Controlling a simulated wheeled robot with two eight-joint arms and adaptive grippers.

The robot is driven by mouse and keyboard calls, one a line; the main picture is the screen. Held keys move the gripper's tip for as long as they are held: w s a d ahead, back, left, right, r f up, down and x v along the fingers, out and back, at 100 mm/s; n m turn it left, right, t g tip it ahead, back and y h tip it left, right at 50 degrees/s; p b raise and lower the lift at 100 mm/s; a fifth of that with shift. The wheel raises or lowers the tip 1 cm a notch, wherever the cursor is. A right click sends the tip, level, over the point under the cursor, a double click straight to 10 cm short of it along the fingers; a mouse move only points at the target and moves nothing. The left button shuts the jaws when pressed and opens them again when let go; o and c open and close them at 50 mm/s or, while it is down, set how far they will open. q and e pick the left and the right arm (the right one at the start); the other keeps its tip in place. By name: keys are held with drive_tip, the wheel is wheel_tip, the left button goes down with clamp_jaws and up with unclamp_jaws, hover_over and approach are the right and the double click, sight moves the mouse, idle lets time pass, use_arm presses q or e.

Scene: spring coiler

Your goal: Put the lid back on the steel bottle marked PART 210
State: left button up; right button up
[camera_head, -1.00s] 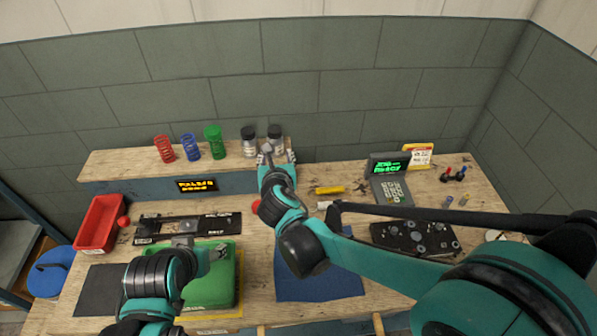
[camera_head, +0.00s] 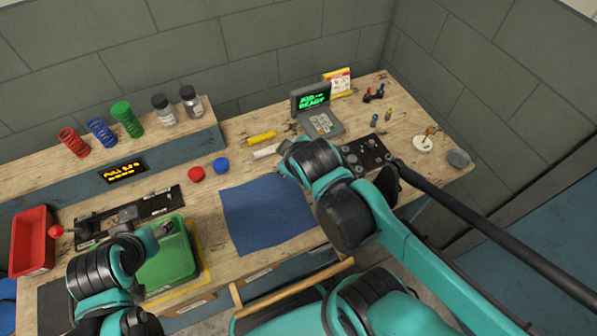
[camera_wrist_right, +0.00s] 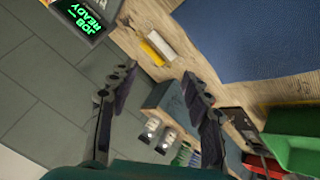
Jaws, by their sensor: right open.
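Two bottles with dark tops, a left one (camera_head: 163,110) and a right one (camera_head: 191,101), stand upright on the raised shelf; their markings are too small to read. They also show in the right wrist view, a nearer pair of pale bodies (camera_wrist_right: 151,129). A grey round piece (camera_head: 458,158) lies at the bench's far right; I cannot tell whether it is a lid. My right gripper (camera_wrist_right: 160,88) is open and empty, above the bench; my arm mostly hides it in the head view. My left gripper (camera_head: 162,230) is over the green tray (camera_head: 172,262); its jaws are unclear.
Red, blue and green springs (camera_head: 127,119) stand left of the bottles. A blue mat (camera_head: 265,213), a red button (camera_head: 196,174), a blue button (camera_head: 221,165) and a yellow tool (camera_head: 262,138) lie mid-bench. A terminal (camera_head: 313,98) stands at the back, a red bin (camera_head: 33,240) at left.

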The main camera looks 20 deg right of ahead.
drive_tip(key=s+m, duration=0.1)
drive_tip(key=m, duration=0.1)
drive_tip(key=s+f+m, duration=0.1)
drive_tip(key=s+m, duration=0.1)
drive_tip(key=s+m+g, duration=0.1)
drive_tip(key=s+m, duration=0.1)
drive_tip(key=shift+d+f+m+y, duration=0.2)
drive_tip(key=shift+f+m+y, duration=0.1)
drive_tip(key=shift+y, duration=0.1)
drive_tip(key=shift+f, duration=0.15)
